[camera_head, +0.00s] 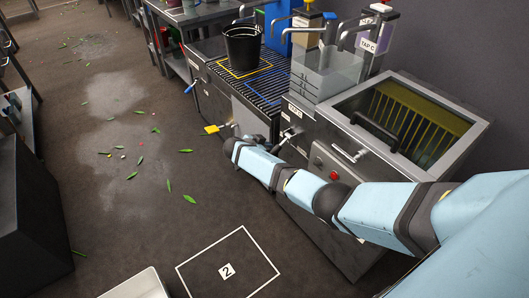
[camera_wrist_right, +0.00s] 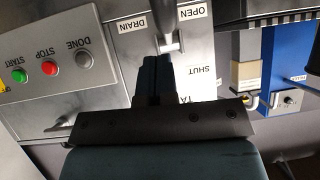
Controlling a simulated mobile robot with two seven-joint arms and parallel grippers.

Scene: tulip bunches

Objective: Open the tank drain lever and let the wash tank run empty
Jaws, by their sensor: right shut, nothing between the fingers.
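The wash tank (camera_head: 376,163) stands at the right of the head view, with a yellow slatted inside; I cannot tell its water level. In the right wrist view, the metal drain lever (camera_wrist_right: 169,44) is by the DRAIN label (camera_wrist_right: 132,23), with OPEN (camera_wrist_right: 193,13) and SHUT (camera_wrist_right: 208,72) labels beside it. My right gripper (camera_wrist_right: 157,60) is shut and empty, its fingertips right by the lever's end; I cannot tell whether they touch. In the head view my right arm reaches across the tank's front. My left gripper is not in view.
START, STOP and DONE buttons (camera_wrist_right: 50,68) sit beside the lever. A black bucket (camera_head: 241,48) stands on the slatted rack left of the tank. A floor square marked 2 (camera_head: 227,271) and a white tray (camera_head: 137,284) lie at the front. Leaves are scattered on the floor.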

